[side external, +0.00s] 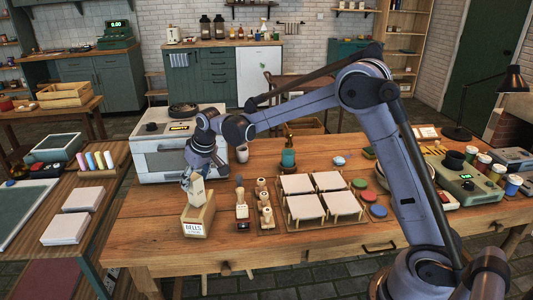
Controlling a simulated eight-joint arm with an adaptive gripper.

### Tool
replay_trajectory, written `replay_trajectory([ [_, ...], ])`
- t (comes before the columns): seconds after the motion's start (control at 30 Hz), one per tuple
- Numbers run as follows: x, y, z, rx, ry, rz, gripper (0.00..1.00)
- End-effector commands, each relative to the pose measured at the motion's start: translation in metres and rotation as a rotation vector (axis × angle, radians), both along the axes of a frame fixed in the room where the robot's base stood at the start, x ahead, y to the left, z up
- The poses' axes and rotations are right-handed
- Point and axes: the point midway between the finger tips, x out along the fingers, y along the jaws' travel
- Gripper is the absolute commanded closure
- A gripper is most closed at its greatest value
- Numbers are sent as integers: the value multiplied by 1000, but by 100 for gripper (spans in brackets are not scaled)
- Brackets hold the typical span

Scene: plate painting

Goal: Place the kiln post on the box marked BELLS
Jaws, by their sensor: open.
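The box marked BELLS (196,229) is a wooden box with a white label, standing near the left front of the wooden table. A pale, cream block (198,193), which looks like the kiln post, stands roughly upright and slightly tilted at the top of the box. Whether it rests on the box's top or sits partly down inside is too small to tell. My gripper (189,179) is open, pointing down at the block's upper end. Its fingers are close beside the block; contact cannot be made out.
Wooden stamps (242,211) stand just right of the box. Beyond them is a rack of white square tiles (298,184). A white oven-like unit (160,160) stands behind my gripper, with a mug (242,153) beside it.

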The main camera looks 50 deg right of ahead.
Motion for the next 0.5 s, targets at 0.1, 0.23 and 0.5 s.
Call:
replay_trajectory([
  [0.1, -9, 0, 21, 0, 0, 0, 40],
  [0.23, -16, 0, 39, 0, 0, 0, 40],
  [0.5, -27, 0, 57, 0, -3, 0, 40],
])
